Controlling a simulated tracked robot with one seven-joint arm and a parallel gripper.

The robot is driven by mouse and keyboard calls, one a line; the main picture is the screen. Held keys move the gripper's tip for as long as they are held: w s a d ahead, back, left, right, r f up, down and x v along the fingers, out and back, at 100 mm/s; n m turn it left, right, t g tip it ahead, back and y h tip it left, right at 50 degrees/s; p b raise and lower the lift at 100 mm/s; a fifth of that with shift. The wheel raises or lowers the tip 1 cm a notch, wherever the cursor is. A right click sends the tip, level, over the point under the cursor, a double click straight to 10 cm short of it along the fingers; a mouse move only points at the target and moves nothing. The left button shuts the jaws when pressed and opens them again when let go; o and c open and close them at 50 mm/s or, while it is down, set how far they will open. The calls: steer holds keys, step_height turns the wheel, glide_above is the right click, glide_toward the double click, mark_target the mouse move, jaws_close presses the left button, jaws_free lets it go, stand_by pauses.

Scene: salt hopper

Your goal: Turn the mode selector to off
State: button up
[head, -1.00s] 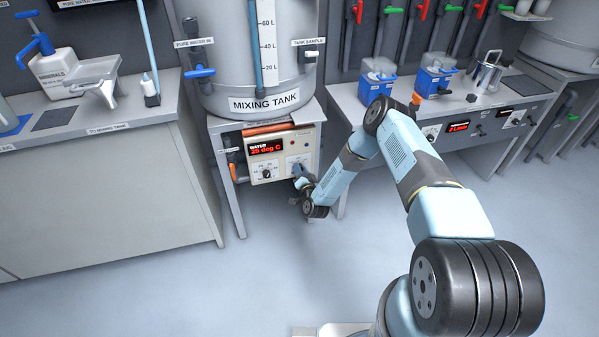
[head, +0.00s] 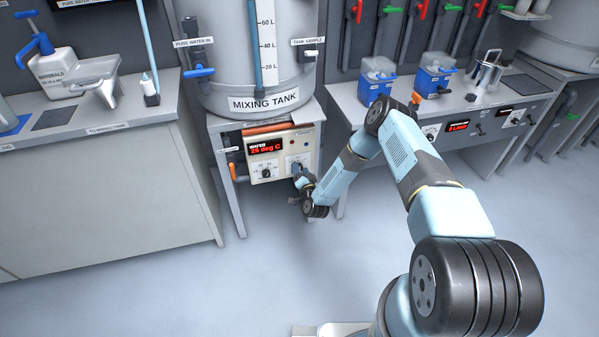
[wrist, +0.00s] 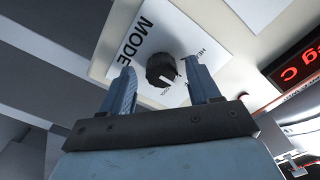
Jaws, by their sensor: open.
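The mode selector (wrist: 162,71) is a round black knob with a white pointer line, set on a white plate (wrist: 193,30) marked MODE in the wrist view. Its pointer is toward the lower right of the picture, near small lettering only partly legible. My gripper (wrist: 163,78) is open, with one blue finger on each side of the knob and gaps visible between. I cannot tell how deep the fingertips reach past it. In the head view my gripper (head: 299,172) is at the right part of the control panel (head: 264,186), and hides the knob there.
A red display (head: 265,147) and another knob (head: 266,173) are on the panel's left part. The mixing tank (head: 264,104) stands above. An orange-handled valve (head: 233,171) is left of the panel. Table legs flank it, and the floor in front is clear.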

steer(key=v, duration=1.3)
steer(key=shift+s, duration=0.35)
steer(key=shift+d, duration=0.1)
